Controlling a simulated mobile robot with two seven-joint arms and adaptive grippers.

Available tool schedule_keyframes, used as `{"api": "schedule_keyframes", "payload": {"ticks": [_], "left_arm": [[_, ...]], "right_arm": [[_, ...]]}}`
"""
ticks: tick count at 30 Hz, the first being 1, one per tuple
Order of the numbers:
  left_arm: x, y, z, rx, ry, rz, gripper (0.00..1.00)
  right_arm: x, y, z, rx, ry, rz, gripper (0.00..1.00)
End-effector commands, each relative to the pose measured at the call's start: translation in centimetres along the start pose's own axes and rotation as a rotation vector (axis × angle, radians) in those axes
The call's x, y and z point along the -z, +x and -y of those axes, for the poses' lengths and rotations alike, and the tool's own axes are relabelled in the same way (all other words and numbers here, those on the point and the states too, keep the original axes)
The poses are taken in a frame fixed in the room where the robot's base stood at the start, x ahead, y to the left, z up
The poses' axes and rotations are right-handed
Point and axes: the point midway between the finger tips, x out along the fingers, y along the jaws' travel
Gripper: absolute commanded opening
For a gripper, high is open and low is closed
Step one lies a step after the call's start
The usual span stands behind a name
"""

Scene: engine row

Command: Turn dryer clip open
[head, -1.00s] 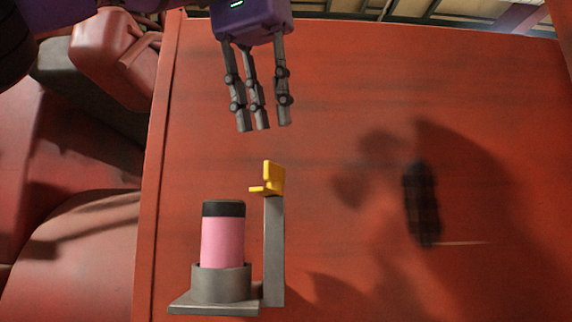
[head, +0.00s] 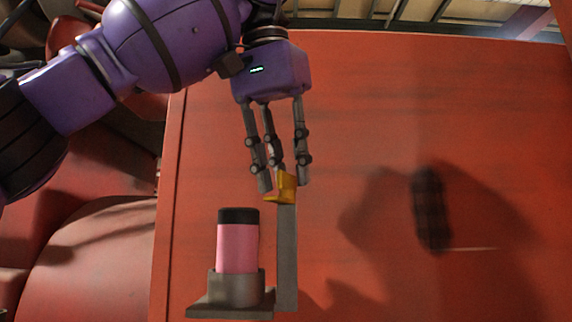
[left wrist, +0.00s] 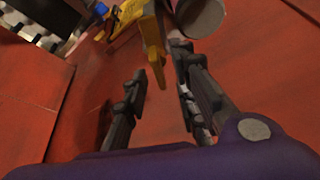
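The yellow dryer clip (head: 280,198) sits on top of an upright grey post (head: 287,258), beside a pink cylinder with a black cap (head: 237,250) standing in a grey holder. My left gripper (head: 281,188) points down at the clip from above, its fingers spread and overlapping the clip's upper part. In the left wrist view the yellow clip (left wrist: 152,42) lies at the fingertips, in line with the gap between the fingers (left wrist: 162,62). Contact cannot be told. My right gripper is not in view.
A large red wall panel (head: 350,120) stands behind the post. A dark, rounded upright shape (head: 430,210) shows on it at the right. Red rounded machinery (head: 95,260) fills the left side. The space right of the post looks clear.

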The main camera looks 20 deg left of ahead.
Motion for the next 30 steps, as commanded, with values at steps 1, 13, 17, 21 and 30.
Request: {"api": "schedule_keyframes", "payload": {"ticks": [1, 13, 17, 21, 30], "left_arm": [[0.00, 0.00, 0.01, 0.000, 0.000, 0.000, 0.26], [0.01, -0.01, 0.00, 0.000, 0.000, 0.000, 0.00], [0.01, -0.02, -0.02, 0.005, -0.011, 0.000, 0.00], [-0.01, -0.12, -0.08, 0.056, -0.127, -0.001, 0.00], [0.03, -0.03, -0.07, 0.165, -0.398, 0.000, 0.00]], "right_arm": [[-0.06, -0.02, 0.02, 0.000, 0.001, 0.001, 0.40], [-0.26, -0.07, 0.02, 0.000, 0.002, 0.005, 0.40], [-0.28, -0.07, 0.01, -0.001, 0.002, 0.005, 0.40], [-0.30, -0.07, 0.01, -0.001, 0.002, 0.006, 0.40], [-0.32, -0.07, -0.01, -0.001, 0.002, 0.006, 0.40]]}}
